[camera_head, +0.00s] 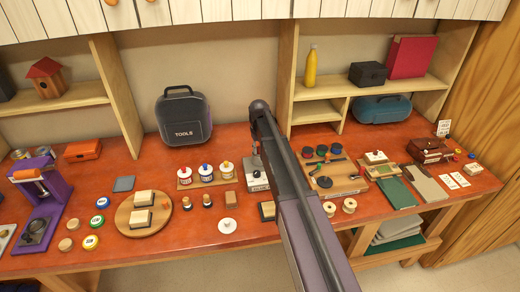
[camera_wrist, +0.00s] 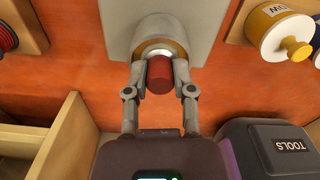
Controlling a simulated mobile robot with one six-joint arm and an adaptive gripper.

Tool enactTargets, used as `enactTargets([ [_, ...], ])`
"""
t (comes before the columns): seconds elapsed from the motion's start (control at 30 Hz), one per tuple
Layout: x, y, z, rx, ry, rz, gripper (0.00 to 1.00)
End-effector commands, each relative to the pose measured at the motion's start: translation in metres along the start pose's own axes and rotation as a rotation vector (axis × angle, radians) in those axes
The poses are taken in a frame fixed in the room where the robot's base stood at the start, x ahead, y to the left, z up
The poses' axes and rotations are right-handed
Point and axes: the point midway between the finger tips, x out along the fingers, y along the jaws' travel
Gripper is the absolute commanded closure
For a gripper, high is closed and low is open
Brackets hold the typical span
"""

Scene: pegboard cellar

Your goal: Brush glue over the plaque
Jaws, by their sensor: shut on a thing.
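My gripper (camera_wrist: 159,80) is shut on a dark red cylinder (camera_wrist: 160,73), seen end-on from above in the wrist view; it looks like the handle of a brush. Its lower end is hidden. It stands over a round tan pot with a pale ring (camera_wrist: 159,45) on a grey plate (camera_wrist: 118,22). Whether the held thing touches the pot cannot be told. In the head view my arm covers most of this spot, and the grey plate (camera_head: 258,184) shows beside it. I cannot tell for sure which wooden piece is the plaque.
A black tools case (camera_head: 183,116) stands behind, left of my arm. Lidded jars (camera_head: 206,173) sit on a strip nearby. A round board (camera_head: 127,221) with two blocks lies left. A wooden board (camera_head: 345,184) lies right. Shelf uprights (camera_head: 288,70) rise behind my arm.

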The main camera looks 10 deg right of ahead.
Motion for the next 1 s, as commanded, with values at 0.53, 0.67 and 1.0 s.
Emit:
enactTargets([
  [0.53, -0.005, 0.000, 0.002, 0.001, -0.004, 0.000, 1.00],
  [0.67, -0.012, 0.000, 0.001, 0.001, -0.003, 0.000, 1.00],
  [1.0, -0.032, 0.001, 0.001, 0.001, -0.001, 0.000, 1.00],
])
